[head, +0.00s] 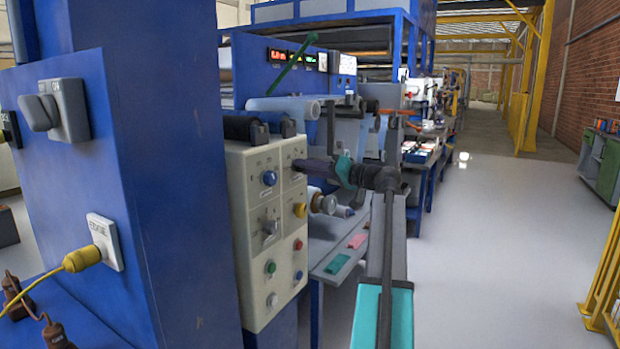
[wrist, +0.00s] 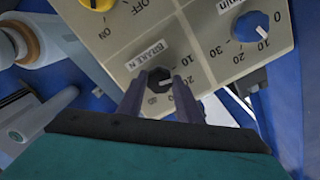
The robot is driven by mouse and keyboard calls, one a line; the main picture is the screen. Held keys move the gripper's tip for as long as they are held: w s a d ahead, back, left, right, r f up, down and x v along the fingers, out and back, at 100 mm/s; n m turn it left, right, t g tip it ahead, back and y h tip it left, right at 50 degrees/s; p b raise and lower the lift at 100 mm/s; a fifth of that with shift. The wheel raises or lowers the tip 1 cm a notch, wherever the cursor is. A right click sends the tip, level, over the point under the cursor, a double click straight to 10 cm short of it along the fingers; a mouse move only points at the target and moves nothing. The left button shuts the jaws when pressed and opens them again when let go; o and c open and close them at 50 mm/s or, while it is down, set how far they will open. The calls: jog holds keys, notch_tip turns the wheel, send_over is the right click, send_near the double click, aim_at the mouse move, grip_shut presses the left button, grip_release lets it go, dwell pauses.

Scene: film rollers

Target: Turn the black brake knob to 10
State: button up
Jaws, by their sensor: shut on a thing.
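The black brake knob (wrist: 159,76) sits on the cream panel under the label "BRAKE N", with numbers 10 to 40 around it. A small pale mark shows on its lower right side; I cannot tell exactly which number it points to. My gripper (wrist: 160,86) has one dark finger on each side of the knob and is shut on it. In the head view my gripper (head: 303,166) reaches left from the arm to the upper right of the control panel (head: 240,200), and its fingers hide the knob there.
A yellow knob (head: 300,210) is just below the gripper, and a blue knob (head: 269,178) is to its left. Red and green buttons are lower on the panel. Another dial (wrist: 250,24) is beside the brake knob. Rollers (head: 324,203) stand close behind the fingers. The grey floor at right is free.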

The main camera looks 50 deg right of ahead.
jog(key=shift+d+f+n+b, duration=0.1)
jog(key=shift+n+b, duration=1.1)
jog(key=shift+n, duration=0.3)
jog(key=o, duration=1)
jog(key=shift+o, duration=0.2)
jog(key=p+v, duration=0.2)
jog(key=v, duration=1.2)
